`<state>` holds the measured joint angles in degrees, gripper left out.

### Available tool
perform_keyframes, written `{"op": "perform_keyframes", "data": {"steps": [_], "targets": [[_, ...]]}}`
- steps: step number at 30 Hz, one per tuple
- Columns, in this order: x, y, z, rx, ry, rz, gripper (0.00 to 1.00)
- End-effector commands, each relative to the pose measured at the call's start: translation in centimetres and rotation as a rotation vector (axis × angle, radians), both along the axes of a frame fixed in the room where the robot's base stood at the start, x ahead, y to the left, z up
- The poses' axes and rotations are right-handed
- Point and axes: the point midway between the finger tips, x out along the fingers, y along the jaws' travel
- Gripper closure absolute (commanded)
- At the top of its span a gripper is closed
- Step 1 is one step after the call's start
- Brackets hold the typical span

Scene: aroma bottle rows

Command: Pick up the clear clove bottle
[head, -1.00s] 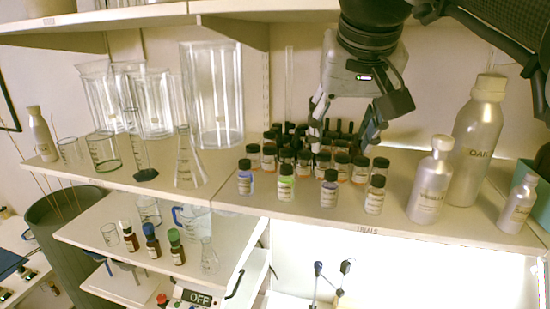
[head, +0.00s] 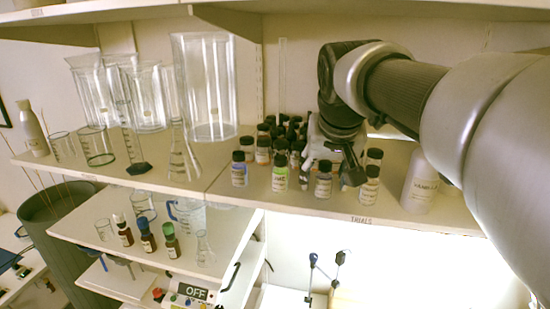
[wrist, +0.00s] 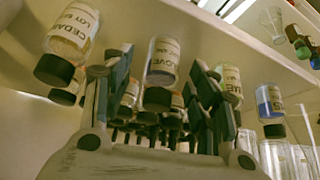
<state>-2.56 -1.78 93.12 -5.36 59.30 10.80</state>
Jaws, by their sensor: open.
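The clear clove bottle (head: 323,182) stands upright in the front row on the shelf, with a black cap and white label. In the upside-down wrist view the clove bottle (wrist: 162,62) shows its label, between my two fingertips. My gripper (head: 331,168) is open and low at the front row, one finger to each side of the clove bottle. In the wrist view my gripper (wrist: 160,75) shows a gap between each finger and the bottle. Whether a finger touches it cannot be told in the head view.
The cedar bottle (head: 369,186) stands close on the right, the green-filled bottle (head: 280,174) on the left, then the blue-filled bottle (head: 239,171). Several dark-capped bottles crowd behind. A white vanilla bottle (head: 420,185) is farther right, partly behind my arm. Glassware (head: 204,90) stands left.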

Motion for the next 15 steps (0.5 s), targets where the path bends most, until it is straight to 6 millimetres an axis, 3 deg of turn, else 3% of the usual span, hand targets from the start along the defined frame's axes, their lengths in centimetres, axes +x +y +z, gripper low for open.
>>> {"op": "perform_keyframes", "data": {"steps": [10, 15], "targets": [[0.53, -0.07, -0.9, 0.0, -0.002, -0.001, 0.47], [0.53, -0.07, -0.89, 0.0, -0.001, -0.001, 0.57]]}}
